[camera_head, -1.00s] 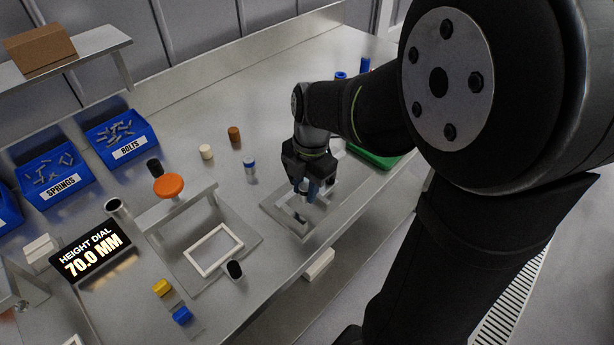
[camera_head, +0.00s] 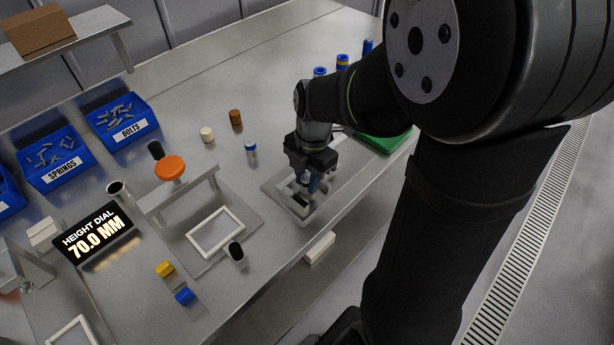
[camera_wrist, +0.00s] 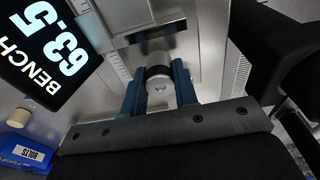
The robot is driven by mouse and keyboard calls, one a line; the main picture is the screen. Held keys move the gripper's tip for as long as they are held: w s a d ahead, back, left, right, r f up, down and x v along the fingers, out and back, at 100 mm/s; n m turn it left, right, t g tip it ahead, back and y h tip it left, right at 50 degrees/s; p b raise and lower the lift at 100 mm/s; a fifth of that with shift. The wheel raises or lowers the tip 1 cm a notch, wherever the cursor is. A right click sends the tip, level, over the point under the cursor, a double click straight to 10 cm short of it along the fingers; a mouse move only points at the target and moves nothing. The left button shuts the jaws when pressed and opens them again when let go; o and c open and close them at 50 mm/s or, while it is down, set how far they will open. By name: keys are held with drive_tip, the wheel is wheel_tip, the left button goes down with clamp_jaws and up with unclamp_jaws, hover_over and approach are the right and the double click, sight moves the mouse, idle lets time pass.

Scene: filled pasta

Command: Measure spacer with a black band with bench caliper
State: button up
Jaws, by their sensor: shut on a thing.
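The spacer with a black band (camera_wrist: 158,72) is a pale metal cylinder with a dark band, seen near end-on in the wrist view. My gripper (camera_wrist: 157,84) is shut on it, with one blue finger on each side. The bench caliper (camera_head: 273,188) is a grey metal fixture near the bench's front edge, and my gripper (camera_head: 311,184) is down at it in the head view. In the wrist view its display (camera_wrist: 50,50) reads BENCH 63.5. Whether the spacer touches the caliper's jaws cannot be told.
A height dial (camera_head: 97,235) reads 70.0 MM beside a stand with an orange knob (camera_head: 171,167). Several small cylinders stand behind and left of my gripper, including a blue-topped one (camera_head: 250,148). A green tray (camera_head: 382,142) lies right. Blue bins (camera_head: 122,122) line the back left.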

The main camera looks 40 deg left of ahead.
drive_tip(key=shift+f, duration=0.45)
drive_tip(key=o, duration=1.1)
wheel_tip(320, 180, up, 17)
drive_tip(key=w, duration=0.2)
drive_tip(key=shift+r, duration=0.15)
drive_tip(key=f, duration=0.5)
drive_tip(key=s+f, duration=0.1)
drive_tip(key=f, duration=0.5)
drive_tip(key=s+f, duration=0.1)
drive_tip(key=f, duration=0.5)
drive_tip(key=shift+f, duration=0.1)
drive_tip(key=shift+r, duration=0.2)
